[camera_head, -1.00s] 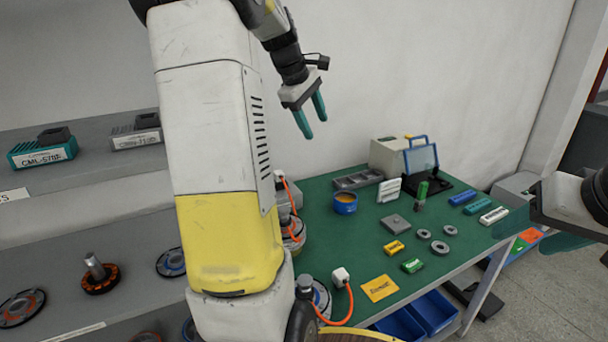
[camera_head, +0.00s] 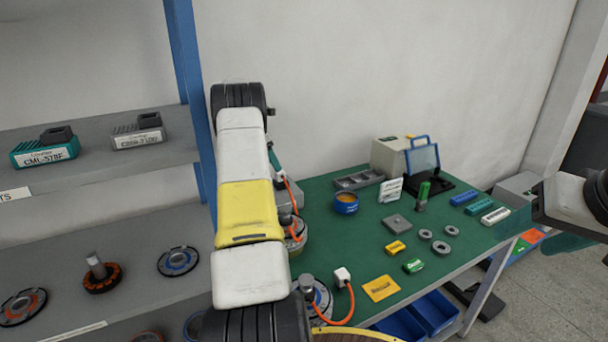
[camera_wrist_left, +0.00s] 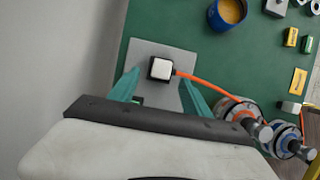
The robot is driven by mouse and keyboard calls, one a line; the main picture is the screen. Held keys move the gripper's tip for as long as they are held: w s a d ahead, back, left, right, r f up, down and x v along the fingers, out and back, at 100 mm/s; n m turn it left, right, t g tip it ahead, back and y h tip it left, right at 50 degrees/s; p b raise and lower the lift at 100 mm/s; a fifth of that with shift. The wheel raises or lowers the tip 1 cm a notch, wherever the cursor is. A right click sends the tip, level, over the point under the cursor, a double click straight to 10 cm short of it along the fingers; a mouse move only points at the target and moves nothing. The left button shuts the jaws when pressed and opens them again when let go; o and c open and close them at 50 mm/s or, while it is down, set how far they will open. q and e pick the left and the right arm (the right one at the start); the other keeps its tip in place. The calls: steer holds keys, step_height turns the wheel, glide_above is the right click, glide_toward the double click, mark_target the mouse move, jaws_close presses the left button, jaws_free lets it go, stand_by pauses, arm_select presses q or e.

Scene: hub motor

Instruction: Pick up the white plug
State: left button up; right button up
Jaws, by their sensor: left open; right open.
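A white plug (camera_wrist_left: 161,69) with an orange cable sits on a grey plate (camera_wrist_left: 152,50) in the left wrist view. My left gripper (camera_wrist_left: 160,75) is open, with its teal fingers showing on either side of the plug in that view. I cannot tell how far above it they are. A second white plug (camera_head: 342,275) with an orange cable is by the nearer hub motor (camera_head: 322,296). My right gripper (camera_head: 540,232) is open and empty at the right edge.
The green table (camera_head: 318,205) carries a blue cup (camera_head: 346,203), a grey tray (camera_head: 358,180), a yellow card (camera_head: 380,288), rings and small coloured blocks. Shelves (camera_head: 60,225) with motor parts and a blue post (camera_head: 187,70) stand at the left.

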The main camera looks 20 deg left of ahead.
mark_target(280, 178)
arm_select(q)
steer(key=x, duration=0.6)
steer(key=shift+w+d, duration=0.15)
steer(key=shift+d, duration=0.1)
jaws_close()
